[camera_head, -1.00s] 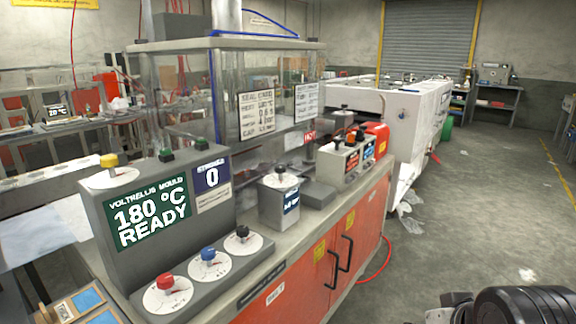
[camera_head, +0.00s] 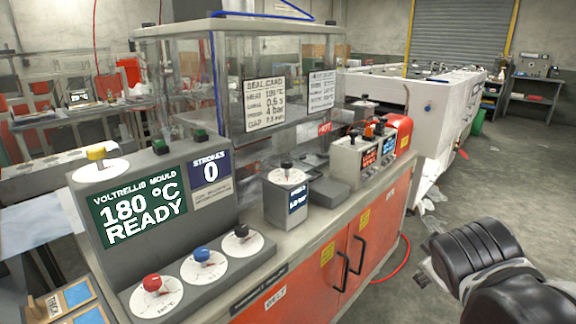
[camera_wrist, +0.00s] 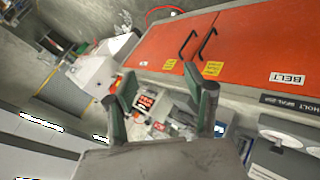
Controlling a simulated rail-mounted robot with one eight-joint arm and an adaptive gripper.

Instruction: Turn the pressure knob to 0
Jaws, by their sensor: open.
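The console (camera_head: 150,215) on the left of the bench reads "180 °C READY". On its sloped front are a red knob (camera_head: 152,283), a blue knob (camera_head: 202,255) and a black knob (camera_head: 241,231), each on a white dial. A yellow knob (camera_head: 96,153) sits on its top. A grey box (camera_head: 287,205) to the right carries another dark knob (camera_head: 287,165) on a white dial. I cannot tell which knob is for pressure. My gripper (camera_wrist: 160,82) is open and empty in the wrist view, apart from all knobs.
Red cabinet doors (camera_head: 345,260) with black handles form the bench front. A clear-walled enclosure (camera_head: 245,85) stands behind the knobs. A small unit (camera_head: 363,155) with several knobs and displays is farther right. The grey floor (camera_head: 430,205) on the right is mostly clear.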

